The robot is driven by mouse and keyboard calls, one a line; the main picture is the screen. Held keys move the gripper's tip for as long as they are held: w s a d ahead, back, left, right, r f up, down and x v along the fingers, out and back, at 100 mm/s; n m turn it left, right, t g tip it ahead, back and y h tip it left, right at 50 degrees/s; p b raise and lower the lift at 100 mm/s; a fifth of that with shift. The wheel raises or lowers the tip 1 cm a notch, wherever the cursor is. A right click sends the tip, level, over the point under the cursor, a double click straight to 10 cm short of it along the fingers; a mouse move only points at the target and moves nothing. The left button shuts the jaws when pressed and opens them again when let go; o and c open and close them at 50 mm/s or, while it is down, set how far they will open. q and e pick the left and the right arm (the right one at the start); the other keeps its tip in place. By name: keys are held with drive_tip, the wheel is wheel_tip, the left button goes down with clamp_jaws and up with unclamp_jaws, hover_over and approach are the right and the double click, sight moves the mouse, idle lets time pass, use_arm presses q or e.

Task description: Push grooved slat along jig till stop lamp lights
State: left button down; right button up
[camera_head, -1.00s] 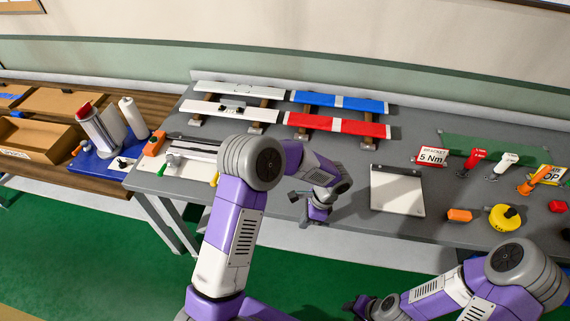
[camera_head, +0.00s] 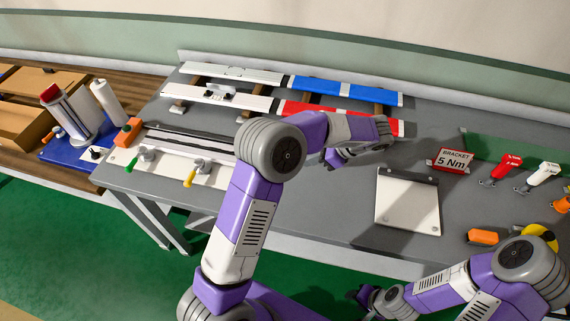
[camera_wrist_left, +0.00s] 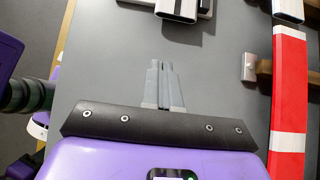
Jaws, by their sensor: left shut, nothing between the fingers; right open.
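The long low jig (camera_head: 205,174) lies on the bench at the left, with green- and yellow-handled clamps; my left arm hides its right end. I cannot make out the grooved slat or a stop lamp for certain. White slats (camera_head: 232,72), a blue slat (camera_head: 345,91) and a red slat (camera_head: 330,116) lie on supports at the back. My left gripper (camera_head: 332,162) is just in front of the red slat. In the left wrist view its fingers (camera_wrist_left: 166,82) are shut and empty over bare bench, left of the red slat (camera_wrist_left: 288,90). My right gripper (camera_head: 369,300) is open and empty, low in front of the bench.
A white plate (camera_head: 407,203) lies on the bench right of my left gripper. A blue tray (camera_head: 85,145) with rolls is at the left. Bare bench lies around the white plate.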

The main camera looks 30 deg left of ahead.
use_arm(q)
drive_tip(key=b+x, duration=0.1)
drive_tip(key=x, duration=0.8)
drive_tip(key=shift+s+a+f+b, duration=0.1)
drive_tip(key=shift+s+a+b, duration=0.1)
drive_tip(key=shift+b, duration=0.1)
drive_tip(key=a, duration=0.3)
drive_tip(key=shift+s+a+f, duration=0.1)
drive_tip(key=shift+s, duration=0.3)
drive_tip(key=shift+s+a, duration=0.1)
drive_tip(key=shift+a, duration=0.3)
